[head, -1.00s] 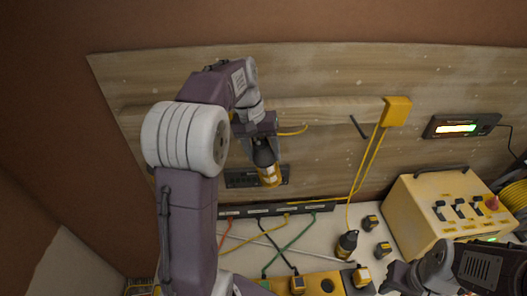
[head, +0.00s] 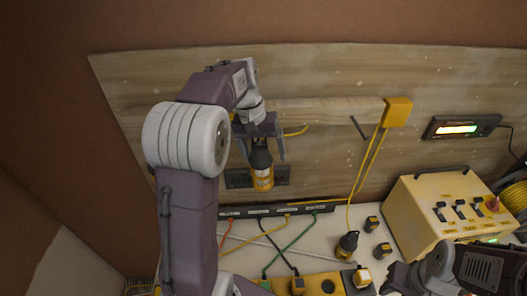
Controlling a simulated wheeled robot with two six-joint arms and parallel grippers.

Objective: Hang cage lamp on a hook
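A cage lamp (head: 262,178) with a black handle and yellow cage hangs upright before the wooden board, just below my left gripper (head: 262,150). The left gripper's fingers are spread on either side of the lamp's black upper part, apart from it. What holds the lamp at its top is hidden behind the gripper. A yellow curved piece (head: 297,132) shows right of the gripper; I cannot tell whether it is hook or cord. A dark peg-like hook (head: 358,127) on the board is bare. My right gripper (head: 393,278) is low at the right, its fingers unclear.
A second black-and-yellow lamp-like item (head: 347,244) stands on the bench under a yellow cord from a yellow box (head: 397,111). A yellow control box (head: 450,210) stands at the right. A dark strip (head: 290,210) with coloured cables runs along the board's foot.

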